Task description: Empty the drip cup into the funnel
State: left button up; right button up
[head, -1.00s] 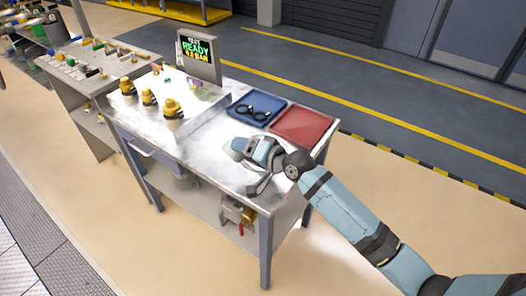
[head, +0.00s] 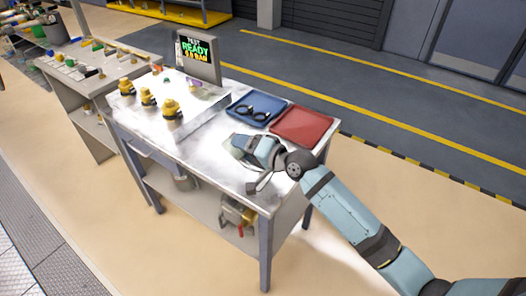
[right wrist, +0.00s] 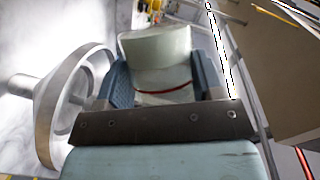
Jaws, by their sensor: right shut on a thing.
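My right gripper (head: 252,148) is over the near part of the steel bench. In the right wrist view its two blue fingers (right wrist: 160,85) are shut on a pale, translucent drip cup (right wrist: 158,50) with a thin red line across it. In the head view the cup (head: 238,143) is a small pale shape, partly hidden by the gripper. A grey metal ring with a short spout (right wrist: 45,105), which looks like the funnel, is left of the fingers, apart from the cup. The cup's tilt and contents cannot be told. My left gripper is not in view.
The steel bench (head: 205,160) carries a blue tray (head: 241,109) with a dark tool, a red tray (head: 318,127), several yellow fittings (head: 170,110) and a display (head: 196,55) reading READY. A valve with red parts (head: 238,214) is on the lower shelf.

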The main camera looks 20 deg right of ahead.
jog(key=shift+d+f+m+b, duration=0.1)
jog(key=shift+f+m+b, duration=0.4)
jog(key=shift+b, duration=0.7)
jog(key=shift+w+d+r+m+y+b, duration=0.3)
jog(key=shift+d+r+m+y, duration=0.3)
jog(key=shift+m, duration=0.2)
dwell(0.4)
jog(key=shift+d+f+m+t+b, duration=0.3)
jog(key=shift+f+m+t+b, duration=0.2)
jog(key=shift+m+b, duration=0.35)
dwell(0.6)
